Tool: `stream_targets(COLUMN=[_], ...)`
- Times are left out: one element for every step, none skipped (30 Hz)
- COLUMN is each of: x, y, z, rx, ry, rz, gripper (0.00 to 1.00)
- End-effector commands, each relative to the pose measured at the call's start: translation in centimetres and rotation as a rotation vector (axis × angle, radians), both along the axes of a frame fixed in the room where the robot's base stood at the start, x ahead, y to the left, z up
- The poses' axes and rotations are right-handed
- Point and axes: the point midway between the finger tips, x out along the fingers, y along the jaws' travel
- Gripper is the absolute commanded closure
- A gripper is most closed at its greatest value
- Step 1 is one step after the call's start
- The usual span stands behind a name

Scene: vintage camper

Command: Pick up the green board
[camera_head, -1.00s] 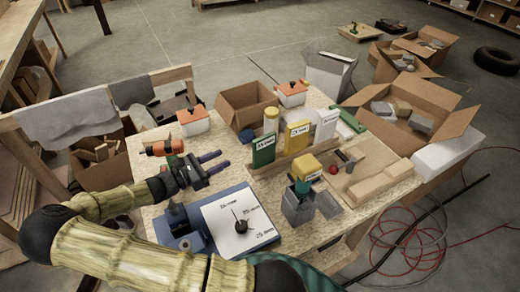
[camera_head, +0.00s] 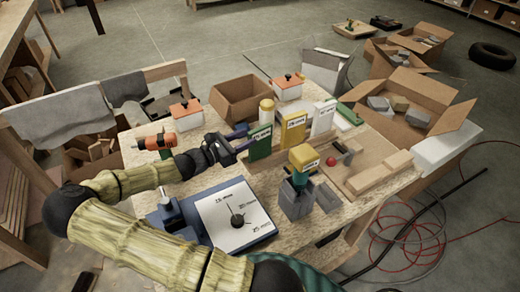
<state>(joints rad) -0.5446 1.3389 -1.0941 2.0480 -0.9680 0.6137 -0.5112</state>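The green board (camera_head: 260,146) stands upright at the left end of a wooden rack on the worktable, beside a yellow board (camera_head: 292,134) and a white board (camera_head: 322,118). My gripper (camera_head: 246,137) is at the green board's left edge, with its dark bluish fingers pointing right. The fingers still look apart, one toward the back and one toward the front. I cannot tell whether they touch the board or how far they reach around it. The board's lower part shows below the fingers.
A blue scale with a white dial (camera_head: 235,215) is in front of my gripper. An orange-and-black tool (camera_head: 157,142) lies to the left. A grey block with a yellow-topped item (camera_head: 303,158) stands at the right front. An open cardboard box (camera_head: 243,99) is behind.

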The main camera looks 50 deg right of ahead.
Motion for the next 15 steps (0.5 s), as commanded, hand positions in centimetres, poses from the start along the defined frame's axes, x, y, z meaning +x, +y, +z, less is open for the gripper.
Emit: stream_targets(x=[-0.19,-0.24,-0.29,-0.3,-0.31,-0.31,-0.29,-0.29,-0.29,-0.29,-0.29,-0.29,-0.3,-0.32,-0.36], y=[-0.65,-0.91,-1.14,-1.24,-1.29,-1.3,-1.29,-1.28,-1.27,-1.27,-1.26,-1.27,-1.32,-1.4,-1.63], z=[-0.25,-0.22,-0.15,-0.09,-0.04,0.0,0.02,0.03,0.03,0.03,0.03,0.02,0.0,-0.03,-0.08], rx=[-0.002,-0.001,0.0,-0.001,-0.001,0.0,0.0,0.0,0.0,0.0,0.0,0.0,0.0,0.0,-0.001], ry=[0.001,0.0,0.0,0.0,0.0,0.0,0.0,0.0,0.0,0.0,0.0,0.0,0.0,0.0,0.0], rz=[-0.002,-0.002,-0.001,-0.001,-0.001,0.0,0.0,0.0,0.0,0.0,0.0,0.0,0.0,-0.001,-0.001], gripper=[0.61,0.61,0.61,0.61,0.61,0.61,0.61,0.61,0.61,0.61,0.61,0.61,0.61,0.61,0.61])
